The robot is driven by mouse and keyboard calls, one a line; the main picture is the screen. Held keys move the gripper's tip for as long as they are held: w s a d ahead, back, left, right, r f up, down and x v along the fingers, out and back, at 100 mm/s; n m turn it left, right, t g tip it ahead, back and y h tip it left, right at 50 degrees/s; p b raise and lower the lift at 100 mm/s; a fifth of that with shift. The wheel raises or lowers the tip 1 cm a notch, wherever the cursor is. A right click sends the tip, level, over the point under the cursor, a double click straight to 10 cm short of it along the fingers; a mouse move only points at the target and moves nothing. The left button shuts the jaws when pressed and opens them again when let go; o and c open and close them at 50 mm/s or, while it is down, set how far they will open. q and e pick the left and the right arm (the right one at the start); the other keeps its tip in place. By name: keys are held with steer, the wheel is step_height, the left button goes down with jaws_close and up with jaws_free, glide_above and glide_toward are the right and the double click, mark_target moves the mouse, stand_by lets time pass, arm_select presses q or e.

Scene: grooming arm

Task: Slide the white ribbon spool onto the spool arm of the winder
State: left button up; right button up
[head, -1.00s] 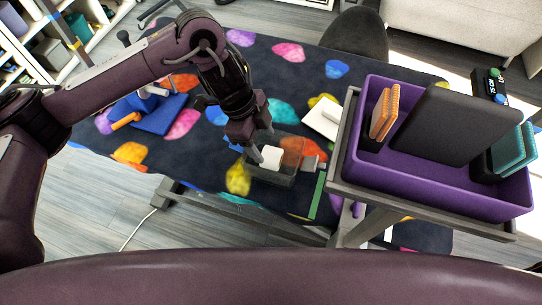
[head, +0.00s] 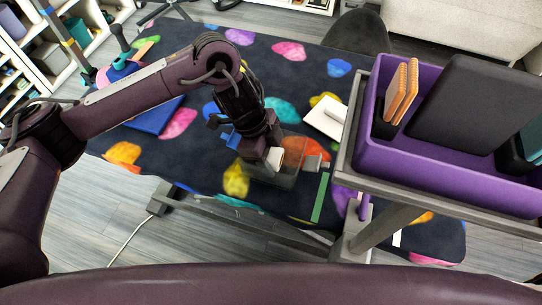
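The white piece (head: 276,157), which looks like the ribbon spool, sits at a dark grey tray (head: 287,181) on the patterned table. My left gripper (head: 270,159) is down at the white piece, its dark fingers partly covering it. I cannot tell whether they are closed on it. What may be the winder is a blue base (head: 152,117) at the table's left, with my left arm hiding part of it. Its spool arm cannot be made out. My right gripper is not in view.
A purple crate (head: 400,172) with orange-edged pads (head: 400,90) and a dark panel (head: 467,103) stands on a grey cart at right. A white card (head: 325,121) and a green strip (head: 320,198) lie near the tray.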

mark_target(276, 153)
arm_select(q)
steer(key=c, duration=0.8)
steer(key=shift+o, duration=0.2)
steer(key=shift+r+p, duration=2.45)
steer(key=shift+r, duration=0.05)
